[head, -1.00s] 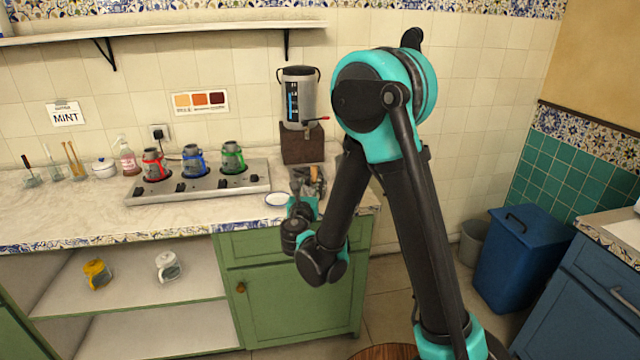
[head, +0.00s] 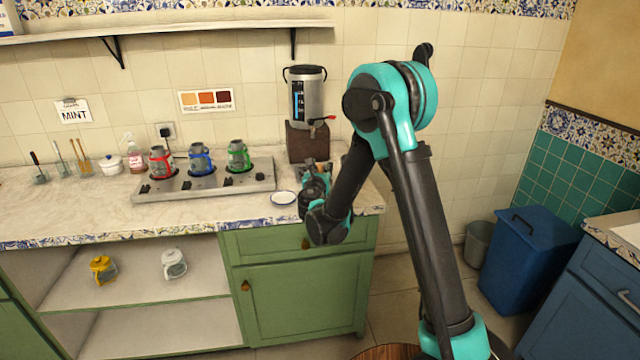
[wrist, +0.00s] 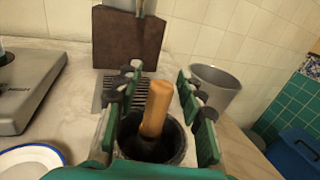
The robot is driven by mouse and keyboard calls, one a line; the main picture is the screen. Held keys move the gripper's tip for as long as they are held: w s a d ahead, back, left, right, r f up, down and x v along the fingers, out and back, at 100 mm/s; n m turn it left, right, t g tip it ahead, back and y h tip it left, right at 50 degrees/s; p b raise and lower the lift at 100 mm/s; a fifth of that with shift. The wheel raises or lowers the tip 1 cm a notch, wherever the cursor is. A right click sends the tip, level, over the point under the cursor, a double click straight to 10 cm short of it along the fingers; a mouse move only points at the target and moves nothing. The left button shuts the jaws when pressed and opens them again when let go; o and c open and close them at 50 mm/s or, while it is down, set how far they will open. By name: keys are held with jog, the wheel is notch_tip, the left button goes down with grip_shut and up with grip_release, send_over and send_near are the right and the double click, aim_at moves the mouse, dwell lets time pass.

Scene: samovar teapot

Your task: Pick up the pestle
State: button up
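The pestle (wrist: 156,108) is a light wooden stick standing slightly tilted in a dark round mortar (wrist: 150,148) in the wrist view. My gripper (wrist: 160,88) is open, with one finger on each side of the pestle and gaps between the fingers and the stick. The fingers reach past the mortar's rim, and the pestle's lower end is hidden inside the mortar. In the head view my gripper (head: 318,170) is over the right end of the counter, where my own arm hides the pestle and mortar.
The samovar (head: 306,95) stands on a brown block (head: 306,143) just behind. A slatted metal tray (wrist: 110,88) lies before the block. A white saucer (head: 283,198) and a burner plate (head: 205,183) with several teapots are to the left. The counter's edge is close on the right.

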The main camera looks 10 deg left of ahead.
jog(key=shift+w, duration=0.85)
grip_shut()
